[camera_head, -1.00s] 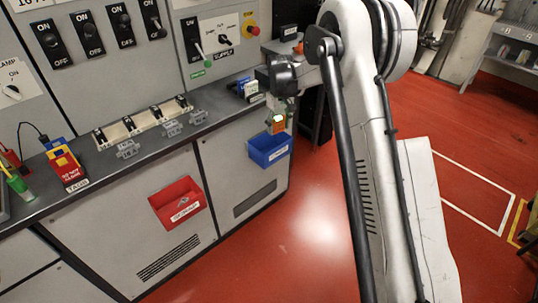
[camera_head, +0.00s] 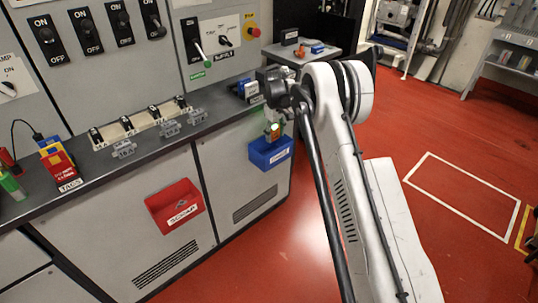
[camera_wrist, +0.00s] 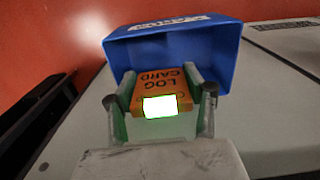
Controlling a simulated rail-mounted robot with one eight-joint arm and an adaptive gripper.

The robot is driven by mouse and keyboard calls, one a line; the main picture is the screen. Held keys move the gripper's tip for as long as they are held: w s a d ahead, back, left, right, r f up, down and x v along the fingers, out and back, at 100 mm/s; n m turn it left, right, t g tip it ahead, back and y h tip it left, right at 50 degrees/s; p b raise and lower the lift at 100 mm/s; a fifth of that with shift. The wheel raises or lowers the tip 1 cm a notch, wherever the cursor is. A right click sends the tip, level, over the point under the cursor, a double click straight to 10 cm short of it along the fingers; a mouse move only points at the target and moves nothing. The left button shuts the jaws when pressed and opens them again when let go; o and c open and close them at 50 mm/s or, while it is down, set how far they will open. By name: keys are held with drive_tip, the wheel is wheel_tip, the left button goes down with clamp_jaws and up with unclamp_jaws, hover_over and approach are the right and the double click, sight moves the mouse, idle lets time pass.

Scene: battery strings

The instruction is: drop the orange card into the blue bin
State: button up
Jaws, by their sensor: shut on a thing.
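The orange card (camera_wrist: 161,84), marked LOG CARD, is held between the two fingers of my gripper (camera_wrist: 162,102) in the wrist view. The blue bin (camera_wrist: 172,48) lies just beyond the card, and its opening is partly hidden by the card and fingers. In the head view the blue bin (camera_head: 270,152) hangs on the grey cabinet front. There the card (camera_head: 273,131) and my gripper (camera_head: 274,123) show small, at the bin's upper rim. I cannot tell whether the card's edge is inside the bin.
A red bin (camera_head: 174,206) hangs on the cabinet front to the left. The grey counter (camera_head: 100,160) above carries switch blocks and a red TAGS box (camera_head: 60,172). Red floor (camera_head: 290,240) is open in front.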

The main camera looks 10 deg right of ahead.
drive_tip(key=shift+f+b, duration=0.3)
drive_tip(key=shift+f, duration=1)
drive_tip(key=o, duration=1.2)
drive_tip(key=shift+o, duration=0.2)
drive_tip(key=shift+r, duration=0.1)
wheel_tip(320, 180, up, 12)
drive_tip(key=shift+f, duration=0.1)
